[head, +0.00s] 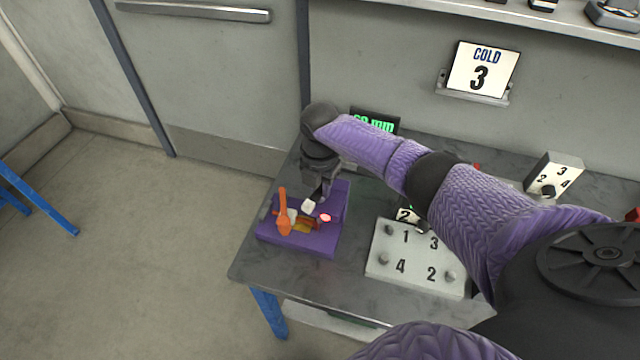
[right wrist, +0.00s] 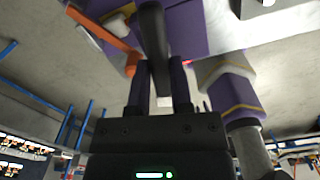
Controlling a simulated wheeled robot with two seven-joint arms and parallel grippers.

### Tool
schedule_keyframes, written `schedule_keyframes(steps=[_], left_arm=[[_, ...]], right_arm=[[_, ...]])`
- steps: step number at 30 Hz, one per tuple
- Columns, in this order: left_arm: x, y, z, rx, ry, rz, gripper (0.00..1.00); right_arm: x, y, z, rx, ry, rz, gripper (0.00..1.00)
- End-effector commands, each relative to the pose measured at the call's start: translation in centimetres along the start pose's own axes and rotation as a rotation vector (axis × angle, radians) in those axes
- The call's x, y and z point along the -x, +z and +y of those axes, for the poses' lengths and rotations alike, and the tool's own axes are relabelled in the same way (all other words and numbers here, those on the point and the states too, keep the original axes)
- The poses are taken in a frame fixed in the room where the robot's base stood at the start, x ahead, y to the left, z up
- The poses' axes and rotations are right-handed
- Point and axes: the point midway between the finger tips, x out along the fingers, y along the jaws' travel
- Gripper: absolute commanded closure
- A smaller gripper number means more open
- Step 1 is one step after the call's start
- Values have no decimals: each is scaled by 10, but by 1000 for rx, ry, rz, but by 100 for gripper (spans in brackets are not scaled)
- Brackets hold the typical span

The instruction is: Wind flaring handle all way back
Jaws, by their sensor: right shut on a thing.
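A purple fixture (head: 322,240) stands near the table's left front corner, with an orange lever (head: 283,212) upright at its left, pale blocks and a small glowing red spot. The fixture (right wrist: 186,25) and orange lever (right wrist: 103,27) also show in the right wrist view. My right gripper (head: 318,193) is over the fixture, pointing down, right of the lever. In the right wrist view, my right gripper (right wrist: 162,75) is shut on a dark bar (right wrist: 152,30), apparently the flaring handle. The arm and fingers hide part of the fixture. My left gripper is out of view.
A display (head: 375,121) with green digits and "mm" stands behind my right arm, partly hidden. A numbered panel (head: 385,278) lies right of the fixture. A numbered box (head: 553,178) stands farther right. A "COLD 3" sign (head: 482,70) is on the wall.

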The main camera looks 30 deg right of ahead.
Motion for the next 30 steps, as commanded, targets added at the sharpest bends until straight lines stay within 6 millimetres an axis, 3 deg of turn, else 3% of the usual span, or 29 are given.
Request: schedule_keyframes(steps=[12,13,17,26,30], left_arm=[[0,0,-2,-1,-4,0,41],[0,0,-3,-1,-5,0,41],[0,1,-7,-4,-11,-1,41],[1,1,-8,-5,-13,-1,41],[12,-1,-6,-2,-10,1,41]], right_arm=[[1,0,1,4,2,0,100],[1,0,1,4,2,0,67],[1,0,0,4,2,0,40],[3,0,0,4,1,0,38],[32,0,1,6,4,-2,38]])
